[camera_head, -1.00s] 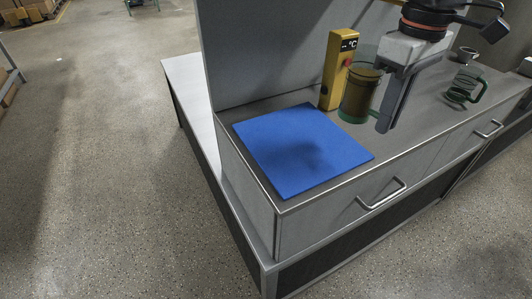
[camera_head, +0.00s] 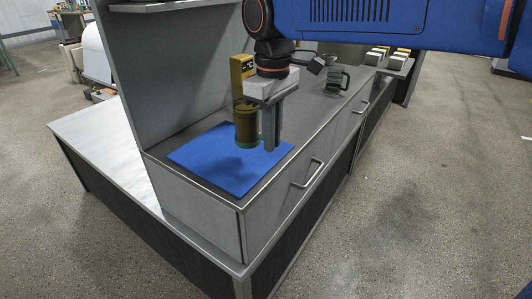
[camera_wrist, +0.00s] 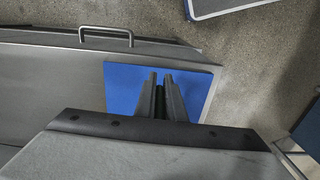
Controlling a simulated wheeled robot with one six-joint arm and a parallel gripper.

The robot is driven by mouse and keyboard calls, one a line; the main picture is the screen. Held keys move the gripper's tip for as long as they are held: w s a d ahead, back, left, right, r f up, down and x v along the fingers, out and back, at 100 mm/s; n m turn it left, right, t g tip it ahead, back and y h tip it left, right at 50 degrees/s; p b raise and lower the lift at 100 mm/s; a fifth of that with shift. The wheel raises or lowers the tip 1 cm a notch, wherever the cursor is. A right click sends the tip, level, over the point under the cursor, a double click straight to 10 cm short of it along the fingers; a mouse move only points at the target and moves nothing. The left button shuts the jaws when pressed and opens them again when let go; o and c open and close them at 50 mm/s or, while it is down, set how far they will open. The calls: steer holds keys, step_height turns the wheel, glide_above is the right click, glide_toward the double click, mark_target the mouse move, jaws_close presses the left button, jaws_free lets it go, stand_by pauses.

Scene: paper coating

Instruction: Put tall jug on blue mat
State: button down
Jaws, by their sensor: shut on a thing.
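The tall jug (camera_head: 246,128), see-through with a brownish body and a green base, is upright in the head view. It appears over the back part of the blue mat (camera_head: 212,165); I cannot tell whether its base touches the mat. My gripper (camera_head: 270,142) points down at the jug's right side and is shut on it, seemingly at the handle, which the fingers hide. In the wrist view, the close-set fingers (camera_wrist: 162,77) show over the mat (camera_wrist: 195,88), and the jug cannot be made out.
A yellow instrument (camera_head: 239,72) stands upright close behind the jug. A drawer handle (camera_head: 308,172) juts from the counter front. The front-left part of the mat is clear.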

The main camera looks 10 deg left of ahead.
steer(key=shift+f, duration=2.3)
steer(key=shift+f, duration=0.15)
steer(key=c, duration=1.8)
jaws_free()
steer(key=shift+c, duration=0.2)
step_height(320, 180, up, 12)
steer(key=shift+r, duration=0.15)
